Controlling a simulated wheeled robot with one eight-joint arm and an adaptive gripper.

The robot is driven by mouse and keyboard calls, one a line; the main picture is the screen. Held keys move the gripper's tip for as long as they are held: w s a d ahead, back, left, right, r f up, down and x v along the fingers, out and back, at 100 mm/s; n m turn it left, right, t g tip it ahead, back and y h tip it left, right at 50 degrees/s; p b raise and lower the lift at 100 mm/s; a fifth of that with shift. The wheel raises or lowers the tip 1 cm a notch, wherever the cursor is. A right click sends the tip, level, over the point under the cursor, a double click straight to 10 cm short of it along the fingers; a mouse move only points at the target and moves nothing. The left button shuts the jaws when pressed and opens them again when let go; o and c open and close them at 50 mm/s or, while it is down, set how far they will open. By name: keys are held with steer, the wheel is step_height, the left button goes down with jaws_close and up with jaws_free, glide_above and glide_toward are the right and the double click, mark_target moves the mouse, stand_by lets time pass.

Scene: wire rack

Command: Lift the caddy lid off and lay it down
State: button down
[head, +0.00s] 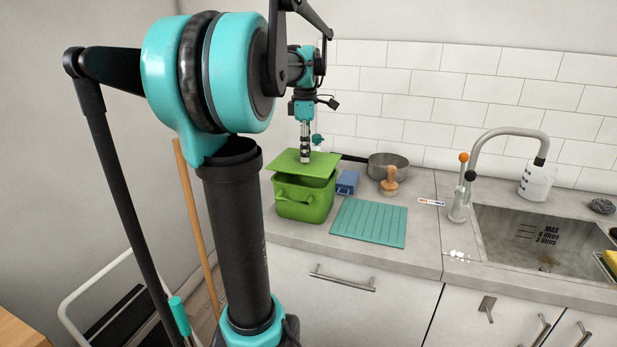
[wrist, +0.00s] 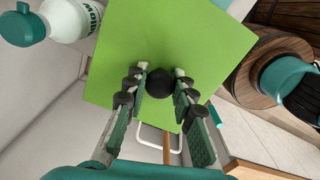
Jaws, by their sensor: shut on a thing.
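The caddy (head: 305,203) is a green bin with a handle, on the left end of the worktop. Its flat green lid (head: 289,160) is just above it, raised off the rim and a little turned, with the dark inside showing below. In the wrist view the lid (wrist: 205,45) fills the middle, with a round black knob (wrist: 158,82) on it. My gripper (head: 305,157) is above the lid. In the wrist view its fingers are closed around the knob from both sides. The caddy is hidden under the lid there.
A ribbed teal mat (head: 368,223) lies flat and bare, right of the caddy. A blue box (head: 347,182), a wooden brush (head: 389,184) and a metal pan (head: 394,161) stand behind it. The sink (head: 545,240) is at right. A white bottle (wrist: 65,20) shows in the wrist view.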

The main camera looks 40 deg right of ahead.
steer(key=shift+r, duration=1.6)
steer(key=shift+s, duration=0.1)
